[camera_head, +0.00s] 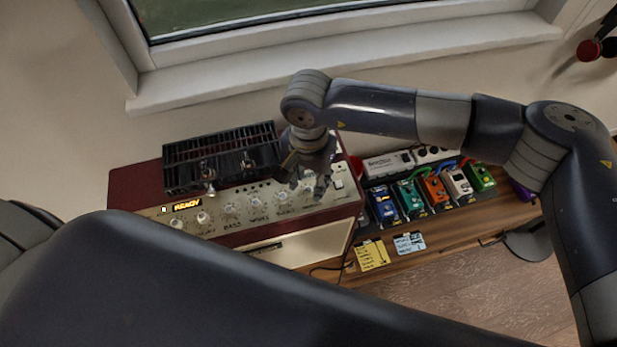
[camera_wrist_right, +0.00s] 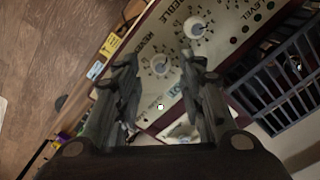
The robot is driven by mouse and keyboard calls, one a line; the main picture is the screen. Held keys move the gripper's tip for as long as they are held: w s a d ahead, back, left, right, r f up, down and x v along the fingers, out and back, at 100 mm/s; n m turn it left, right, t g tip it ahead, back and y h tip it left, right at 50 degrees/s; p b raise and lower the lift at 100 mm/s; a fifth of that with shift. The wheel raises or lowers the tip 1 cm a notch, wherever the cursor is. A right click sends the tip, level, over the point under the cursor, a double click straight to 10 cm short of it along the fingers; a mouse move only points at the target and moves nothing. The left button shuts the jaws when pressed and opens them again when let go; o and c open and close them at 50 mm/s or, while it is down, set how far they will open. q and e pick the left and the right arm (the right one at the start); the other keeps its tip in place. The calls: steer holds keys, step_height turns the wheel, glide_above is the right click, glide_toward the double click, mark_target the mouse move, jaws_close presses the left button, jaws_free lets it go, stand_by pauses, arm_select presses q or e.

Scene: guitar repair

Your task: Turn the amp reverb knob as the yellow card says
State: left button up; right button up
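The amp (camera_head: 140,190) is a dark red box with a cream panel of pale knobs at the left and centre. My right gripper (camera_head: 302,178) hangs over the right part of its panel and hides some knobs. In the wrist view my right gripper (camera_wrist_right: 158,72) is open. A round pale knob (camera_wrist_right: 159,65), apparently the reverb knob by its label, shows between the fingertips; I cannot tell whether they touch it. The yellow card (camera_head: 372,255) lies right of the amp, its writing too small to read. My left gripper is out of view.
A black slatted grille (camera_head: 220,150) stands on the amp behind the knobs. Several coloured pedals (camera_head: 435,190) stand right of the amp on the wooden bench (camera_head: 450,245). A pale blue card (camera_head: 409,243) lies beside the yellow one. A window sill runs behind.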

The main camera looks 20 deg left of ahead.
mark_target(308, 191)
steer(key=shift+f, duration=1.05)
jaws_close()
